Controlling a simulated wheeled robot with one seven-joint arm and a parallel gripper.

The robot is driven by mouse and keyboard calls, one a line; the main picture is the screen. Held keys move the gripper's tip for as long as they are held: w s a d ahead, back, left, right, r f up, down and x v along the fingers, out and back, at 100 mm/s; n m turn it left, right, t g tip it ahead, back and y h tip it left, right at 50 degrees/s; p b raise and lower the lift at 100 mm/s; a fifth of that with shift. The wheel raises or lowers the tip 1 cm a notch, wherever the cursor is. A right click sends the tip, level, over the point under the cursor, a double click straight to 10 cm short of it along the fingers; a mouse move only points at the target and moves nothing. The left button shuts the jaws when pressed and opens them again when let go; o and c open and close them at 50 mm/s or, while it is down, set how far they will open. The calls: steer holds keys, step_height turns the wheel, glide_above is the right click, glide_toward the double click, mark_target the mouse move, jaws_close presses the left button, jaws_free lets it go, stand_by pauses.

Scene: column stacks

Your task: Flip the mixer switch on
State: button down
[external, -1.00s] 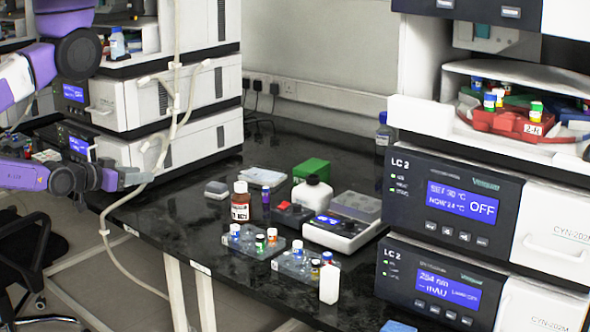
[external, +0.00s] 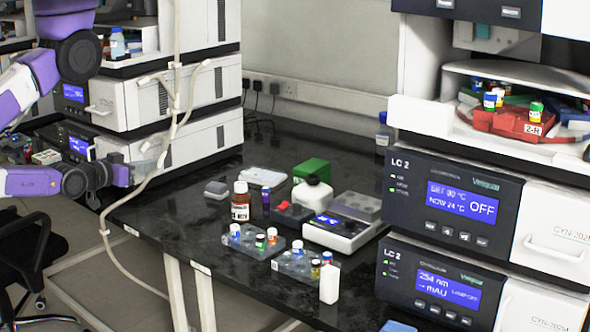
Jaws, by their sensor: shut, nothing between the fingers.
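A small dark device with a red top (external: 291,213) sits on the black bench, left of a white unit with a lit blue display (external: 343,230). Either could be the mixer; I cannot tell which. No switch can be made out on either at this size. My gripper (external: 126,174) is at the left, in front of the left instrument stack and well away from both devices. It is shut and empty.
A white tube (external: 118,254) hangs beside my gripper. The bench's left part is clear. Instruments (external: 450,203) stand at the right.

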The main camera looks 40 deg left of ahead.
steer(key=shift+n+h, duration=0.4)
steer(key=shift+n, duration=0.5)
steer(key=w+f, duration=0.3)
steer(key=w, duration=0.5)
steer(key=w+a+f+b, duration=0.1)
steer(key=w+f, duration=0.1)
steer(key=w, duration=0.7)
steer(key=w+a+f+b, duration=0.1)
steer(key=w+f, duration=0.2)
steer(key=w, duration=0.5)
steer(key=shift+w+a+f, duration=0.15)
steer(key=shift+a+f, duration=0.05)
steer(key=shift+f, duration=0.15)
steer(key=w+m+h, duration=0.1)
steer(key=w, duration=0.1)
steer(key=w+d+g+h, duration=0.1)
steer(key=w, duration=0.1)
steer(key=w+d+m+h, duration=0.1)
steer(key=w, duration=0.1)
steer(key=shift+w+d+f+m, duration=0.2)
steer(key=shift+w+m, duration=0.1)
steer(key=w+d+r+m+g+h+b, duration=0.1)
steer(key=w+d+r+m+g+h, duration=0.3)
steer(key=d+m+g+h, duration=0.35)
steer(key=s+d+m+g+h, duration=0.4)
steer(key=s+m+g, duration=0.2)
steer(key=s+m, duration=0.5)
steer(key=shift+r+m+g, duration=0.3)
steer(key=shift+m+g, duration=0.05)
steer(key=shift+m, duration=0.3)
